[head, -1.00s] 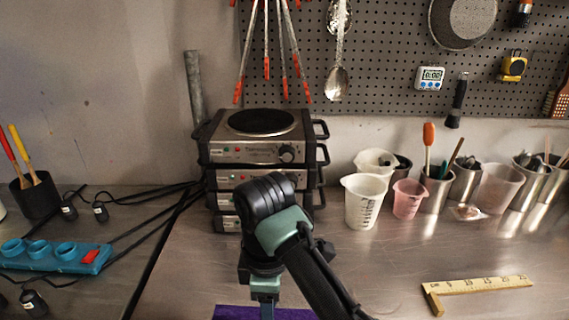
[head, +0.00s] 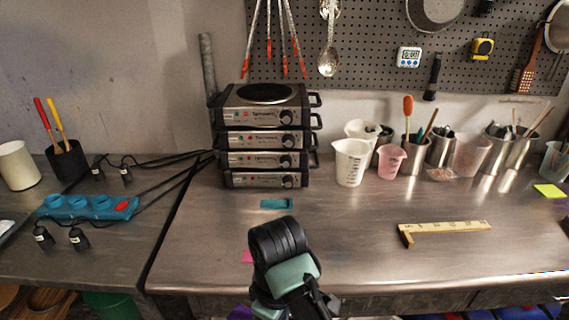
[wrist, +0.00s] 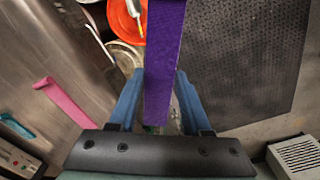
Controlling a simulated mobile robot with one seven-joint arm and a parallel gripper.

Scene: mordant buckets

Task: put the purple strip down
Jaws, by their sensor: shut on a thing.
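The purple strip (wrist: 164,60) hangs between the blue fingers of my gripper (wrist: 158,92) in the wrist view. The gripper is shut on it, and the strip runs up out of the top of that view. In the head view my arm reaches down past the table's front edge, and the gripper is hidden. A small patch of purple (head: 240,312) shows beside the arm at the bottom; I cannot tell whether it is the strip.
The steel table (head: 350,240) carries a teal strip (head: 276,204), a pink strip (head: 247,257), stacked hotplates (head: 264,140) and a yellow ruler (head: 445,229). In the wrist view, an orange bucket (wrist: 122,22) stands below, beside a dark floor mat (wrist: 245,60).

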